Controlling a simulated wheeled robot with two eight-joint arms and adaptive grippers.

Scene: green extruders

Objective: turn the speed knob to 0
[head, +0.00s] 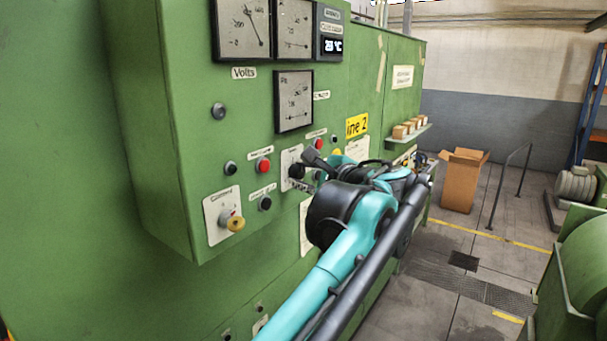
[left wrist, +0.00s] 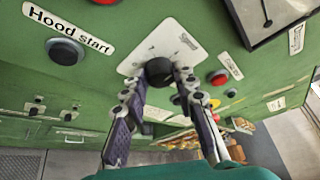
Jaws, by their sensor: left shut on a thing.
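The speed knob (head: 296,171) is a round black knob on a white plate (head: 287,158) on the green panel. In the left wrist view the knob (left wrist: 159,71) sits between the two fingertips of my left gripper (left wrist: 160,79), which is shut on it. In the head view my left gripper (head: 309,166) reaches the plate from the right, and the arm hides part of the panel. The plate's small lettering is too blurred to read, and I cannot tell the knob's setting. My right gripper is not in view.
A red button (head: 263,166) and a black button (head: 265,203) are left of the knob. A "Hood start" label (left wrist: 68,28) and a dark button (left wrist: 65,51) lie near it in the wrist view. A gauge (head: 293,101) is above.

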